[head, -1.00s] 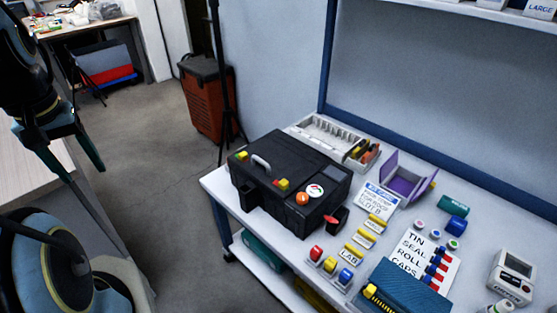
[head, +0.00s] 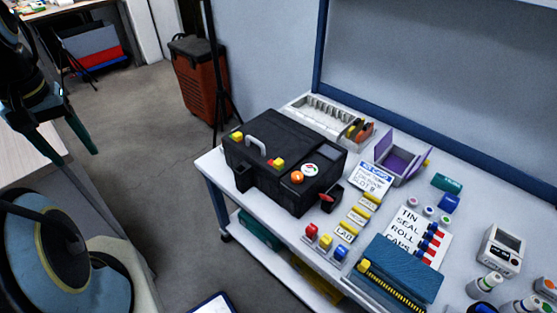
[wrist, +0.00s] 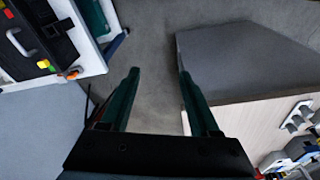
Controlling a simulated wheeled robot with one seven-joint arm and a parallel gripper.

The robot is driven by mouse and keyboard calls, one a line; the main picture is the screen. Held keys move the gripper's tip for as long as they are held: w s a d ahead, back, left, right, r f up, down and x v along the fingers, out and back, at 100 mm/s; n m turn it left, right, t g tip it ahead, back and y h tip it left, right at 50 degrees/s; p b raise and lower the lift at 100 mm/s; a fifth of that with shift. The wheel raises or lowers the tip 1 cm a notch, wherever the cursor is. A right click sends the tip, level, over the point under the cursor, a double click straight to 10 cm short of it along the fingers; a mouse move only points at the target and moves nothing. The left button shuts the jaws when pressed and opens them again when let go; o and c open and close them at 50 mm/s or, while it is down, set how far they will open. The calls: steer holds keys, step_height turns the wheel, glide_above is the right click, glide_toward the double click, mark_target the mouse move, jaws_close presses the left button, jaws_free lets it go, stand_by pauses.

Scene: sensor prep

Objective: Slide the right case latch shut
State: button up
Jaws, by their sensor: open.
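The black case (head: 305,150) stands closed on the white workbench (head: 215,178), with a grey handle (head: 256,145) on its lid. A yellow latch piece (head: 237,136) is left of the handle. The right latch (head: 277,162), yellow with red, is right of it; I cannot tell its slide position. In the wrist view the case (wrist: 38,32) is cut off at upper left, with the right latch (wrist: 43,64) near its edge. My gripper (head: 78,158) is at the far left, well away from the case. Its teal fingers (wrist: 159,72) are apart and empty.
On the case are an orange knob (head: 297,177) and a round white label (head: 310,170). Colored blocks, a purple box (head: 400,165), a blue box (head: 402,270) and small bottles crowd the bench's right. A thin black stand (head: 212,70) rises behind. Grey floor lies between gripper and bench.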

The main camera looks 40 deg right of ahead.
steer(key=shift+c, duration=0.4)
steer(key=w+d+f+m, duration=0.25)
steer(key=d+m, duration=0.25)
steer(key=d, duration=0.7)
steer(key=m+g, duration=0.2)
steer(key=m, duration=0.8)
glide_above(278, 161)
step_height(278, 161, down, 7)
step_height(278, 161, down, 10)
steer(key=shift+s+f+p, duration=0.1)
steer(key=shift+p, duration=1)
steer(key=shift+c, duration=0.2)
jaws_close()
